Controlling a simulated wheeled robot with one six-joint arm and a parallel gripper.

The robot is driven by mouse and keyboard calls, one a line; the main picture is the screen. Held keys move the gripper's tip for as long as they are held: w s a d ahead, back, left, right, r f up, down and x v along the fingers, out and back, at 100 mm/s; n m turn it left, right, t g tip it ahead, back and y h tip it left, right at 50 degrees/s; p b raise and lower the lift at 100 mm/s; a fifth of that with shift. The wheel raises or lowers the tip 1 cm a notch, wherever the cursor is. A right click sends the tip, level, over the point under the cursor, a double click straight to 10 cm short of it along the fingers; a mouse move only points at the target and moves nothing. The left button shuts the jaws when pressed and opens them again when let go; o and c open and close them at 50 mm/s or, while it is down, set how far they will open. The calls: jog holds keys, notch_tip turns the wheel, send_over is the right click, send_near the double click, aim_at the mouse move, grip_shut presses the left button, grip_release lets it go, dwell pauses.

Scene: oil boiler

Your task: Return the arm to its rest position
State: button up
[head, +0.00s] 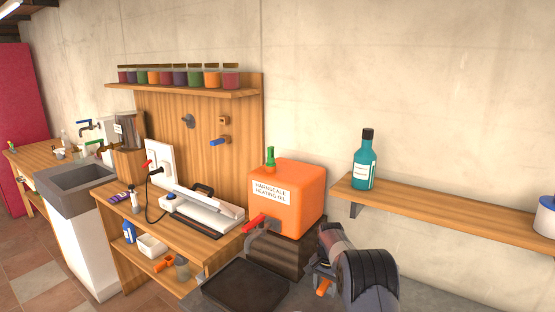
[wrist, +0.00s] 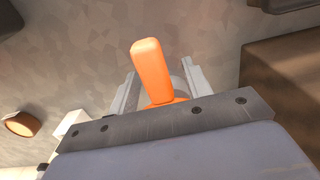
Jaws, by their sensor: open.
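My arm (head: 366,276) reaches in at the lower right of the head view, its dark link close to the camera. My gripper (wrist: 160,75) shows in the wrist view with its two light grey fingers apart. An orange bar-shaped piece (wrist: 150,62) stands up between the fingers; I cannot tell whether it touches either one. A small orange piece (head: 323,287) also shows beside my arm in the head view. The fingertips are hard to make out in the head view.
An orange heating oil tank (head: 289,199) with a red tap stands left of my arm. A wall shelf (head: 470,219) with a teal bottle (head: 365,165) runs at the right. A wooden workbench (head: 150,218) and sink (head: 75,178) lie left. A dark tray (head: 248,285) sits in front.

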jog(key=shift+f+b, duration=0.35)
jog(key=shift+b, duration=0.1)
notch_tip(320, 180, up, 10)
jog(key=shift+f+b, duration=0.15)
jog(key=shift+b, duration=0.4)
notch_tip(320, 180, down, 10)
jog(key=shift+p, duration=0.8)
notch_tip(320, 180, up, 5)
jog(key=p, duration=0.3)
jog(key=shift+r+p, duration=0.3)
jog(key=shift+p, duration=0.15)
jog(key=r, duration=0.1)
jog(key=r+p, duration=0.1)
jog(key=r, duration=0.1)
jog(key=shift+s+d+r, duration=0.15)
jog(key=shift+s+r, duration=0.05)
jog(key=shift+s, duration=0.2)
jog(key=shift+s+d+r, duration=0.2)
jog(key=shift+s+r, duration=0.05)
jog(key=shift+s, duration=0.3)
